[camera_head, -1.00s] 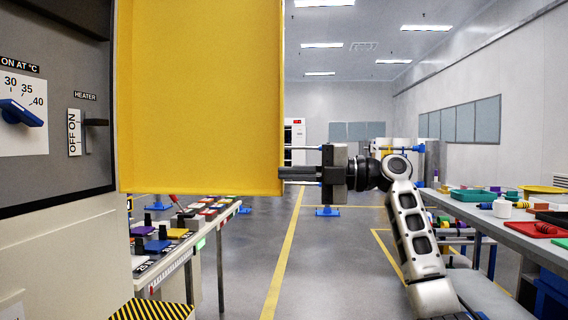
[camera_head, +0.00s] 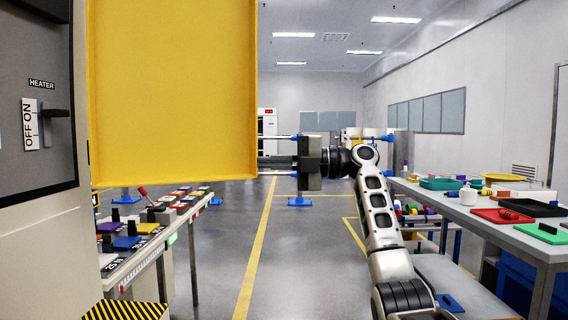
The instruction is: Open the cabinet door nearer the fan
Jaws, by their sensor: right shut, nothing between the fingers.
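The yellow cabinet door (camera_head: 172,90) stands swung open at the left, its inner face and raised rim turned toward me. It hangs beside the grey control panel (camera_head: 35,110), which has a heater switch and sits in the pale cabinet (camera_head: 45,245). My right gripper (camera_head: 272,161) is at the door's free right edge, with its dark fingers shut and empty. The fingertips meet the edge in the picture; whether they touch it or lie behind it I cannot tell. I do not see a fan. My left gripper is not in view.
A table with switches and levers (camera_head: 165,226) stands below the door. A grey workbench (camera_head: 490,222) with trays (camera_head: 440,183) and small parts runs along the right. Grey floor with yellow lines (camera_head: 256,250) lies open between them. A striped yellow-black block (camera_head: 128,310) is at bottom left.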

